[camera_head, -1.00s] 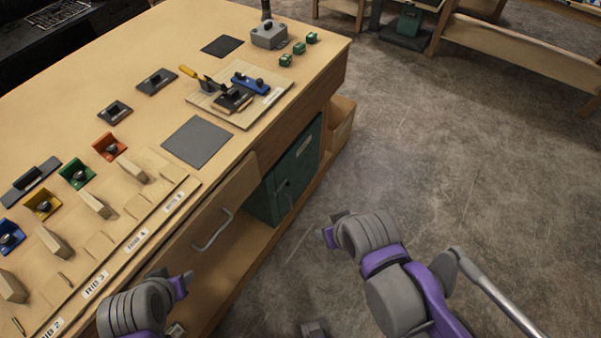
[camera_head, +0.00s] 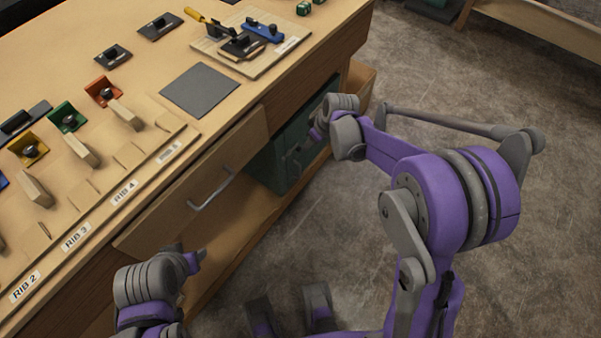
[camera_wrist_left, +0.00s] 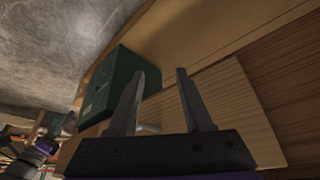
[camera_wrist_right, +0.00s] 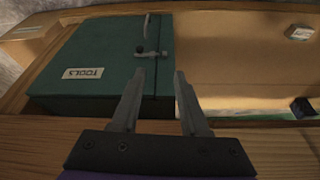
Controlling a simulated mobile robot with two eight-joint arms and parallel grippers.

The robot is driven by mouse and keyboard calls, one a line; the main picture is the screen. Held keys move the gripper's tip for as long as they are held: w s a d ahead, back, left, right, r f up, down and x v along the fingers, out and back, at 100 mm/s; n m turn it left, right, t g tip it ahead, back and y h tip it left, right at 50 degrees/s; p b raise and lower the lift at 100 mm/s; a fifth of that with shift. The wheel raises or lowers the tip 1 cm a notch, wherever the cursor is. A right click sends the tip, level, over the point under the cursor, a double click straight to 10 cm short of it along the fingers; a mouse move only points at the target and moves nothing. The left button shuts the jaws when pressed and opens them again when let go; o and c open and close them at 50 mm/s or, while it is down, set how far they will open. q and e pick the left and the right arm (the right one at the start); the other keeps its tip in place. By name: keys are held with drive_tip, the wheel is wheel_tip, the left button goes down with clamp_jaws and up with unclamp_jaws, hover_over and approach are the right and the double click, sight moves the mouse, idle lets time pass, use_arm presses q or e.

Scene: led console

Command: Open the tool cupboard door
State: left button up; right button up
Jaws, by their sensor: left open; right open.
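The green tool cupboard (camera_head: 274,168) stands on the shelf under the bench, partly hidden by my right arm in the head view. Its door looks shut. In the right wrist view the cupboard (camera_wrist_right: 85,45) shows an upside-down TOOLS label (camera_wrist_right: 83,73), a metal handle (camera_wrist_right: 147,26) and a small latch fitting (camera_wrist_right: 150,53). My right gripper (camera_wrist_right: 160,74) is open and empty, its fingertips pointing toward the fitting; I see no contact. My left gripper (camera_wrist_left: 168,72) is open and empty, near the drawer front; the cupboard (camera_wrist_left: 120,85) lies beyond it.
A wooden drawer (camera_head: 190,195) with a metal handle (camera_head: 212,190) sits left of the cupboard. The benchtop (camera_head: 150,75) above carries blocks, coloured brackets and a tool board (camera_head: 250,50). The concrete floor (camera_head: 340,235) is open on the right.

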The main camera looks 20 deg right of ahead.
drive_tip(key=w+d+f+n+b, duration=0.1)
drive_tip(key=w+f, duration=0.2)
drive_tip(key=f, duration=0.4)
drive_tip(key=w+d+f+n+b, duration=0.15)
drive_tip(key=w+f, duration=0.25)
drive_tip(key=f, duration=0.4)
drive_tip(key=n+y+b, duration=0.1)
drive_tip(key=b, duration=0.1)
approach(300, 170)
drive_tip(key=shift+g+y, duration=0.3)
drive_tip(key=x, duration=0.3)
drive_tip(key=b+x, duration=0.1)
drive_tip(key=x, duration=0.3)
drive_tip(key=d+x, duration=0.1)
drive_tip(key=x, duration=0.3)
drive_tip(key=shift+w+f+b, duration=0.15)
drive_tip(key=shift+w+b, duration=0.15)
drive_tip(key=shift+w, duration=0.15)
clamp_jaws()
